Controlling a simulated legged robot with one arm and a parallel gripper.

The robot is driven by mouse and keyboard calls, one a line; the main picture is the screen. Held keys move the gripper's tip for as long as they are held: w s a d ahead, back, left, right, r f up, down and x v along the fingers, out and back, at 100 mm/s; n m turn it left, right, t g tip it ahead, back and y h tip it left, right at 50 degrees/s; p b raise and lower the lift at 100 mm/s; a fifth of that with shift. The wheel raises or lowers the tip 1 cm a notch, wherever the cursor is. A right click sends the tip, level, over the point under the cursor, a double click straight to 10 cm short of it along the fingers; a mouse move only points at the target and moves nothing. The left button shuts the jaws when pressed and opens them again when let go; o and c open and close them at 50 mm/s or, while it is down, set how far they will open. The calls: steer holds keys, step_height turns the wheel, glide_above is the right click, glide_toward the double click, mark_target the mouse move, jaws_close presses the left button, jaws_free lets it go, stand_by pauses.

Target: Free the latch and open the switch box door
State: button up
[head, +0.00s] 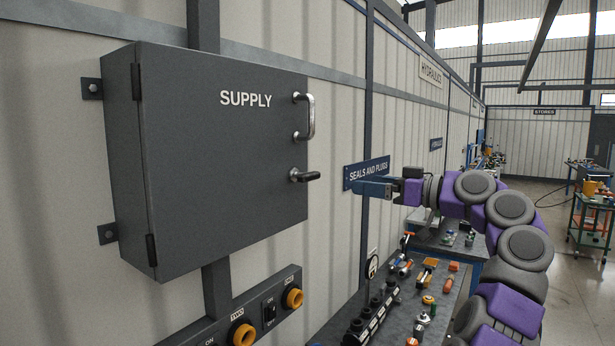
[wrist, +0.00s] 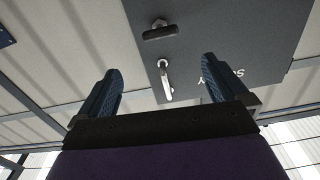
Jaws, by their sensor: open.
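The grey switch box door (head: 220,150), marked SUPPLY, is shut flat on its box on the wall, hinges on its left edge. A silver pull handle (head: 310,117) is upright near its right edge. Below it the latch (head: 306,175), a dark lever on a silver pivot, lies about level, pointing right. My gripper (head: 372,188) is open and empty to the right of the latch, apart from it. In the wrist view, turned over, my open fingers (wrist: 161,65) frame the pull handle (wrist: 164,82), with the dark latch lever (wrist: 158,31) above it.
Below the box is a panel with yellow-ringed sockets (head: 243,334) and a switch. A bench (head: 400,315) with several couplers and tools stands under my arm. A SEALS AND PLUGS sign (head: 366,172) is behind my gripper. The space before the door is clear.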

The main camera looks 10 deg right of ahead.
mark_target(314, 177)
steer(key=p+x, duration=0.3)
steer(key=x, duration=1.4)
steer(key=shift+w, duration=0.3)
steer(key=shift+a, duration=0.1)
steer(key=c, duration=0.8)
steer(key=shift+c, duration=0.2)
